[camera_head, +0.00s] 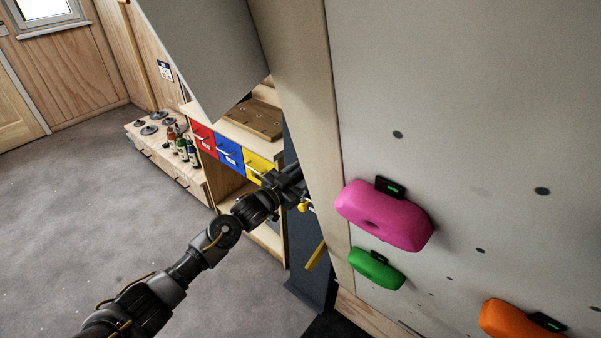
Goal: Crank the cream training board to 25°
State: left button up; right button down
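A large pale cream-grey board (460,90) with bolt holes fills the right side. Its cream side edge (308,110) runs down the middle of the view; I cannot read its angle. Beside the lower part of this edge are a small yellow knob (303,207) and a yellow bar (316,256), which look like parts of a crank. My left gripper (291,183) is at the board's edge, just above the yellow knob. Its fingers are dark and partly hidden, so I cannot tell whether it touches or grips anything. My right gripper is out of view.
Pink (385,215), green (376,269) and orange (515,318) holds sit on the board. Behind my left gripper stands a shelf with red (203,136), blue (228,149) and yellow (258,167) drawers. A grey panel (205,50) hangs above it. Bottles (182,147) stand on a low bench. The carpet at left is clear.

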pick_arm(q)
jog(key=shift+c, duration=0.2)
grip_shut()
jog(key=shift+s+d+r+n+p, duration=0.1)
jog(key=shift+d+r+n+p, duration=0.15)
jog(key=shift+n+p, duration=0.2)
dwell(0.4)
